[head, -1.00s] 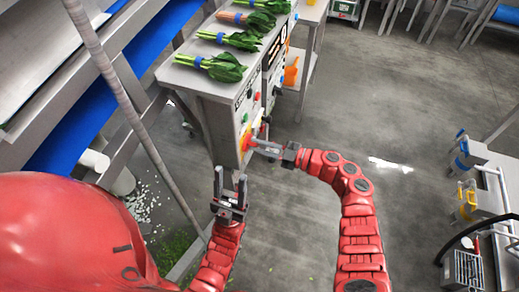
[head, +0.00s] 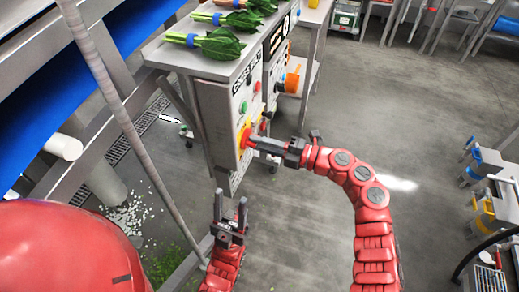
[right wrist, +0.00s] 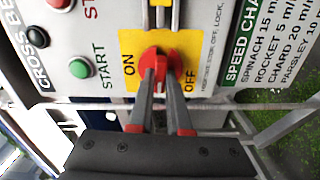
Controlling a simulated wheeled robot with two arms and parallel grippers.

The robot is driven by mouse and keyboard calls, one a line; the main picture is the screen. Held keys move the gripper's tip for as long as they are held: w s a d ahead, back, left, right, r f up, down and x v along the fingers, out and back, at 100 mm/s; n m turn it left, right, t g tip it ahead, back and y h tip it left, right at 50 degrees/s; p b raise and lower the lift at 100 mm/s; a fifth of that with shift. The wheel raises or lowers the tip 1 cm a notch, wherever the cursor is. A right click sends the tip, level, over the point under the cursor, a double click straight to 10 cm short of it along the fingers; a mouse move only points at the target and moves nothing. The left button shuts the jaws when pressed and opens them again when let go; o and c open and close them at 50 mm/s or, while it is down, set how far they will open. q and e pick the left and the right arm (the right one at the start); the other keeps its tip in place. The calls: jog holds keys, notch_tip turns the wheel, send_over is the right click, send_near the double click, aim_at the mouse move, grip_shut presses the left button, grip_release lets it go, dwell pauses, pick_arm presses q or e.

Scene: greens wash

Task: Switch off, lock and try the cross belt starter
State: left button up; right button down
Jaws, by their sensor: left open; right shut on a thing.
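The cross belt starter (head: 228,125) is a grey box on the end of a steel table. Its red rotary switch (right wrist: 158,63) sits on a yellow plate (right wrist: 128,45) marked ON at left and OFF at right. My right gripper (head: 254,142) is shut on the red switch. In the right wrist view its fingers (right wrist: 160,95) straddle the knob and partly hide it, so I cannot tell its exact setting. A green START button (right wrist: 81,68) and a black button (right wrist: 37,92) are left of the plate. My left gripper (head: 230,213) is open and empty below the starter.
Bunches of greens (head: 221,44) lie on the table above. A speed chart (right wrist: 265,50) is right of the switch. A slanting pole (head: 128,125) stands left of my left gripper. A bench (head: 497,165) with blue and yellow items is at right. The middle floor is clear.

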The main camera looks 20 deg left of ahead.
jog(key=shift+n+b, duration=0.5)
jog(key=shift+n, duration=0.1)
jog(key=c, duration=0.9)
grip_release()
jog(key=shift+o, duration=0.2)
jog(key=shift+d, duration=0.1)
jog(key=d, duration=1.7)
jog(key=shift+s+d, duration=0.15)
jog(key=shift+s, duration=0.15)
